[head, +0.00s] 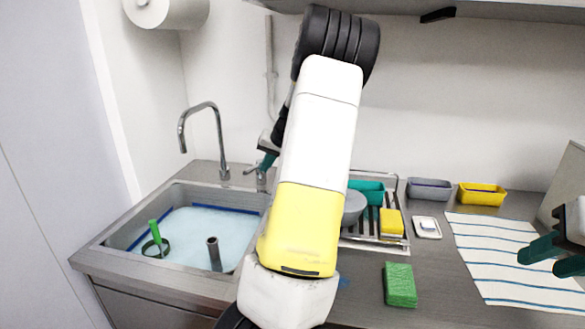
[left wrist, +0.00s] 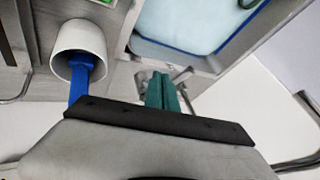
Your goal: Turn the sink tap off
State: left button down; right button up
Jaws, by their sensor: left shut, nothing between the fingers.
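The sink tap (head: 218,130) is a chrome gooseneck behind the sink (head: 120,236), its spout over the basin. No stream is discernible below the spout. A small metal lever (head: 253,170) stands right of the tap's base; it also shows in the left wrist view (left wrist: 180,76). My left gripper (head: 264,163) is shut and empty at the lever. In the left wrist view its teal fingers (left wrist: 161,84) are together beside the lever; I cannot tell whether they touch it. My right gripper (head: 543,262) is open and empty at the right edge, above the striped cloth.
Bluish water (head: 205,228) fills the basin, with a green-handled tool (head: 155,236) and a grey upright pipe (head: 214,254). A dish rack (head: 384,235) stands right of the sink. A white cup (left wrist: 76,38) holds a blue-handled item. A green sponge (head: 400,284) lies at the counter's front.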

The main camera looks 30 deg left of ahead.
pick_arm(q)
jog(key=v, duration=1)
jog(key=shift+s+a, duration=0.15)
jog(key=shift+s, duration=0.15)
jog(key=s+d+r+m+t+h, duration=0.1)
jog(key=s+d+m+h, duration=0.1)
jog(key=s+d, duration=0.5)
jog(key=s+d+r+m+t+h, duration=0.1)
jog(key=s+d+h, duration=0.3)
jog(key=s+d, duration=0.4)
jog(key=s+d+r+m+t+h, duration=0.1)
jog(key=s+d, duration=0.7)
jog(key=d, duration=0.9)
jog(key=m+t+h, duration=0.1)
jog(key=m, duration=0.1)
jog(key=shift+r+m+t+h, duration=0.15)
jog(key=shift+m+t+h, duration=0.15)
jog(key=shift+m+h, duration=0.1)
